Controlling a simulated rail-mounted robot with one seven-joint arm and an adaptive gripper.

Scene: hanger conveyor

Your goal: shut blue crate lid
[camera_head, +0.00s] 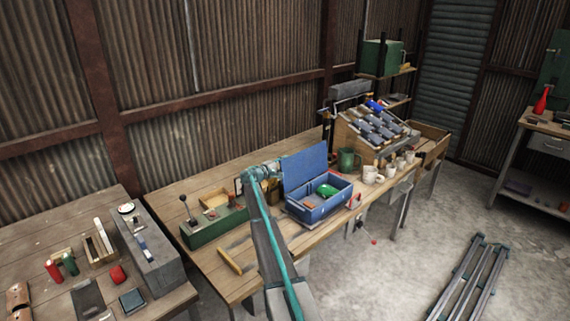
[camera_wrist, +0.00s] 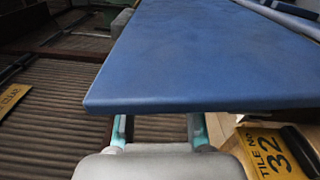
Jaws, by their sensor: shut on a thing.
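The blue crate (camera_head: 322,207) stands on the middle workbench, with a green object (camera_head: 327,190) inside it. Its blue lid (camera_head: 305,167) is raised, standing up at the crate's back left side. In the wrist view the lid (camera_wrist: 205,50) fills the upper middle as a broad flat panel, its near edge at the fingers. My gripper (camera_wrist: 158,128) is shut on the lid's edge, with one finger on each side of the picture's middle; the fingertips are partly hidden under the lid. In the head view my arm reaches up to the lid's left side.
A green box with a lever (camera_head: 213,229) stands left of the crate. A green mug (camera_head: 348,160), white cups (camera_head: 372,174) and a sloped rack (camera_head: 375,130) stand to the right. A yellow sign reading "TILE NO 32" (camera_wrist: 270,150) is close to my gripper at lower right.

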